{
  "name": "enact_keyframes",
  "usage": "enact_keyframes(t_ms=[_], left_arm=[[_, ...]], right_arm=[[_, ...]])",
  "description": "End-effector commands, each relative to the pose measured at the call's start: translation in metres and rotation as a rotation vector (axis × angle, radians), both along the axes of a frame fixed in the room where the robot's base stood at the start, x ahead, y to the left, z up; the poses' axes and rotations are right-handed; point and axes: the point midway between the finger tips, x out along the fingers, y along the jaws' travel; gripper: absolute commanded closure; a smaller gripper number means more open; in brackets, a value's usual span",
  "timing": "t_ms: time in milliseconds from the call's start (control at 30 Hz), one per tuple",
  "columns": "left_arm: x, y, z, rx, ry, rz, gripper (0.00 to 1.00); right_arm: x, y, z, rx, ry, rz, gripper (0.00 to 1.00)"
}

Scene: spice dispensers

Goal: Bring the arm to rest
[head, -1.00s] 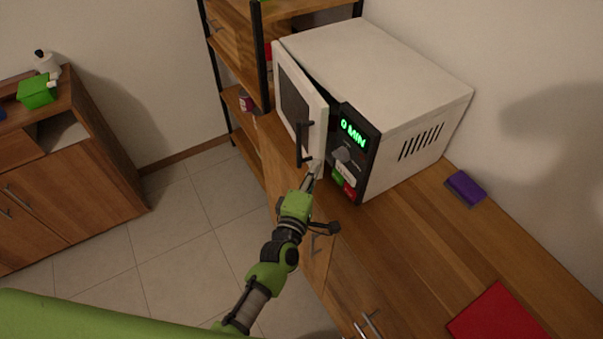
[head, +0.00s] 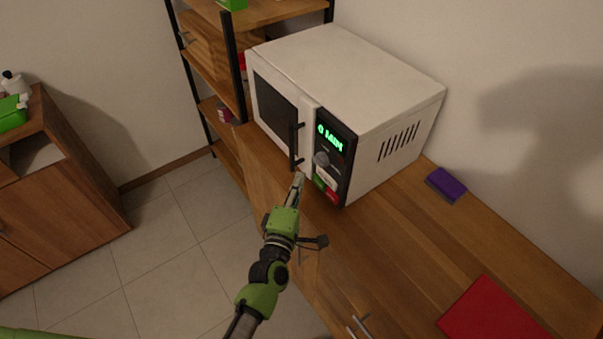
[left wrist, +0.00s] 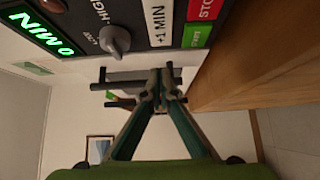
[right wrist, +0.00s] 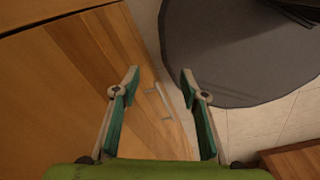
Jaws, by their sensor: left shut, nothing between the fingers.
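My left arm reaches up from the bottom of the head view. Its gripper (head: 299,181) is at the lower front of a white microwave (head: 350,70), close to the door handle (head: 294,146). In the left wrist view the left gripper (left wrist: 160,88) has its fingertips together with nothing between them, and the control panel's knob (left wrist: 115,41) and buttons are close by. The microwave door (head: 275,108) looks closed, and the display reads 0 MIN. My right gripper (right wrist: 152,84) is open and empty in the right wrist view; it does not show in the head view.
The microwave stands on a wooden counter (head: 390,240) with a purple sponge-like block (head: 446,185) and a red flat item (head: 495,312). A shelf rack (head: 230,60) stands behind. A wooden cabinet (head: 60,190) is at left, with open tiled floor between. A grey round mat (right wrist: 235,50) lies on the floor.

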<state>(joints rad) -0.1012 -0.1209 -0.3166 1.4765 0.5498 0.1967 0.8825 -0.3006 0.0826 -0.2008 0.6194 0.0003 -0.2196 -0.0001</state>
Motion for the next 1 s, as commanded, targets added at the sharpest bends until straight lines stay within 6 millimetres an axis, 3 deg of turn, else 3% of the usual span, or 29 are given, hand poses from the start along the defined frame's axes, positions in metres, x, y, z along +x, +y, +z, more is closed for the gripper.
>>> enact_keyframes(t_ms=[200, 400, 767, 867, 967, 1000], left_arm=[[-0.049, 0.010, -0.002, 0.001, 0.003, -0.001, 1.00], [-0.078, 0.016, -0.001, 0.000, 0.001, -0.001, 1.00], [-0.089, 0.018, -0.004, 0.009, 0.005, -0.003, 1.00], [-0.093, 0.017, -0.028, 0.075, 0.040, -0.019, 1.00], [-0.103, 0.018, -0.081, 0.218, 0.112, -0.060, 1.00], [-0.111, 0.019, -0.108, 0.291, 0.152, -0.085, 1.00]], right_arm=[[0.001, 0.001, 0.000, 0.001, -0.001, -0.001, 0.60], [0.001, 0.002, 0.000, 0.002, -0.001, -0.001, 0.60], [0.001, 0.002, 0.000, 0.002, -0.001, -0.002, 0.60], [0.001, 0.002, -0.001, 0.002, -0.001, -0.002, 0.60], [0.001, 0.002, -0.002, 0.002, -0.001, -0.002, 0.60], [0.001, 0.002, -0.003, 0.002, -0.001, -0.002, 0.60]])
